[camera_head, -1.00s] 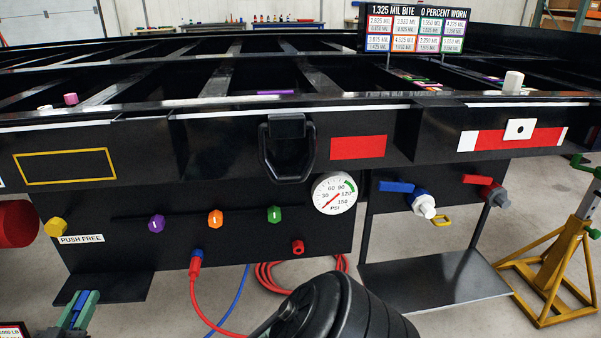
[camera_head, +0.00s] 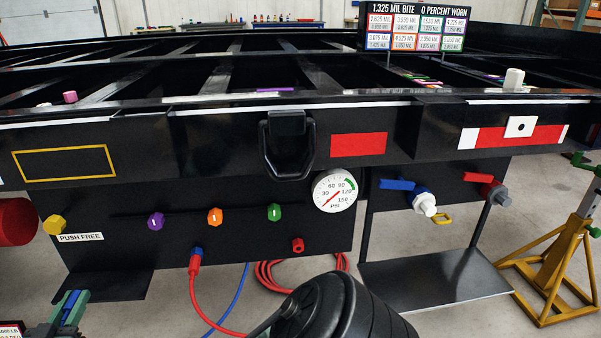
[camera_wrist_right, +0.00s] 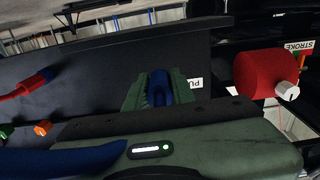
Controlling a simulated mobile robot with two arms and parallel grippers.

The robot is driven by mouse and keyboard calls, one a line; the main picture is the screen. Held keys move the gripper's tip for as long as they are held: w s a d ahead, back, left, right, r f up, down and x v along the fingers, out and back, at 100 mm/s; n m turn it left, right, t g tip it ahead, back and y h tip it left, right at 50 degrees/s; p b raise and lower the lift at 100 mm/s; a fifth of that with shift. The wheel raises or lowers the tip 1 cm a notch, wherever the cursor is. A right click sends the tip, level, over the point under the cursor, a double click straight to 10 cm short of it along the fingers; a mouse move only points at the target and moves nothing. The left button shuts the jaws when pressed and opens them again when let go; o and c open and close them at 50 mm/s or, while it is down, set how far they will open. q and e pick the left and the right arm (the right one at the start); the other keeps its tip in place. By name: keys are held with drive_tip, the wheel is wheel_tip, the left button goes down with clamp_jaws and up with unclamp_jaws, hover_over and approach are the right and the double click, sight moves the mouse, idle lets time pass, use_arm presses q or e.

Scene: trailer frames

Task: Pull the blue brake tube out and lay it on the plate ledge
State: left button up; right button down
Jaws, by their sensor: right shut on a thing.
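My right gripper (camera_head: 72,306) is at the lower left of the head view, in front of the black plate ledge (camera_head: 118,286) under the panel. Its green fingers are shut on a short blue piece, which looks like the blue brake tube (camera_wrist_right: 158,86), seen between the fingers in the right wrist view. The fingers hide part of it, and I cannot tell whether its far end is free. The ledge's visible top is bare. My left gripper is not in view.
A red hose with a red plug (camera_head: 195,264) hangs from the panel's blue fitting. A thin blue hose (camera_head: 234,298) hangs behind it. A red cylinder (camera_head: 16,222) sticks out at the left. A wider grey plate (camera_head: 435,281) and a yellow stand (camera_head: 550,270) are at the right.

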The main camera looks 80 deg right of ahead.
sight(78, 292)
drive_tip(key=shift+w+d+b, duration=0.45)
drive_tip(key=shift+w+d, duration=0.4)
drive_tip(key=shift+d, duration=0.3)
drive_tip(key=shift+d+f, duration=0.1)
drive_tip(key=shift+d, duration=0.05)
drive_tip(key=shift+s+d+f+p, duration=0.3)
drive_tip(key=shift+s+d+f, duration=0.1)
drive_tip(key=shift+d, duration=1)
drive_tip(key=shift+s+d+f+p, duration=0.35)
drive_tip(key=shift+d, duration=1.05)
drive_tip(key=shift+s+d+f+p, duration=0.3)
drive_tip(key=shift+s+d+f, duration=0.1)
drive_tip(key=shift+d, duration=1)
drive_tip(key=shift+f+b, duration=0.5)
drive_tip(key=shift+f, duration=0.05)
drive_tip(key=c, duration=1.1)
unclamp_jaws()
drive_tip(key=p+v, duration=0.3)
drive_tip(key=v, duration=0.5)
